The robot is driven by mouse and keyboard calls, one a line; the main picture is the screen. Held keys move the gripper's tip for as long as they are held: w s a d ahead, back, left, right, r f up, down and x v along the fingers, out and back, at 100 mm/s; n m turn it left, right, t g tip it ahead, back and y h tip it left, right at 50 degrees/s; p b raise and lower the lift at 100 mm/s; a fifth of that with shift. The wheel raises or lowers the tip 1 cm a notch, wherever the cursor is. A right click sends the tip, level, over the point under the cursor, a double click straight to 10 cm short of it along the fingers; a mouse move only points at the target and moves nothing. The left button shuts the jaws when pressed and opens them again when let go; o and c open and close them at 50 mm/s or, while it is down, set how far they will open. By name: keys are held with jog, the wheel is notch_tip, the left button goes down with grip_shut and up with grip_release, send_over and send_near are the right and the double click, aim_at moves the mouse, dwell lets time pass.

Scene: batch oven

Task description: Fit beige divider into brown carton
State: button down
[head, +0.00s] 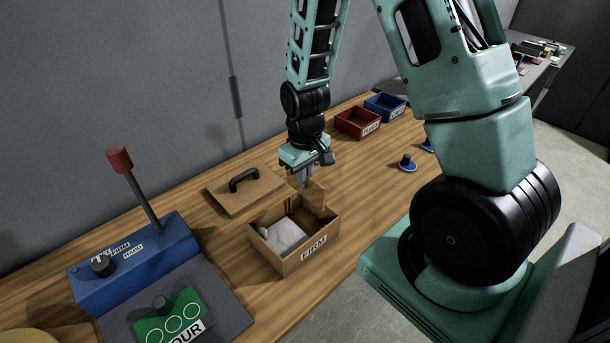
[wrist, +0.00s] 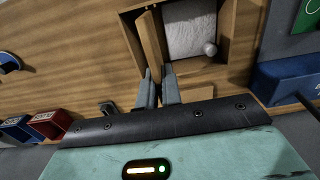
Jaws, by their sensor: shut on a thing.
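The brown carton (head: 265,253) stands open on the wooden table with a "FIRM" label on its front. It also shows in the wrist view (wrist: 243,45). A whitish block (head: 285,234) lies inside it, with a small pale round piece (wrist: 210,48) beside it. My gripper (head: 307,182) is shut on the beige divider (head: 313,196) over the carton's back right part. In the wrist view the divider (wrist: 151,42) is a narrow upright panel between my fingertips (wrist: 158,88), beside the block. Its lower edge is hidden, so I cannot tell whether it touches the bottom.
A brown lid (head: 222,200) with a black handle lies behind the carton. A blue lever box (head: 150,254) and green plate (head: 178,318) stand left. Red (head: 350,122) and blue (head: 378,106) bins and a dark blue knob (head: 407,163) stand right. Bare table lies between.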

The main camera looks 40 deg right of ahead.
aim_at(305, 196)
jog(key=shift+f, duration=0.15)
jog(key=shift+f+b, duration=2.15)
jog(key=shift+f, duration=0.5)
jog(key=shift+f+b, duration=2.55)
jog(key=shift+f, duration=0.8)
dwell(1.9)
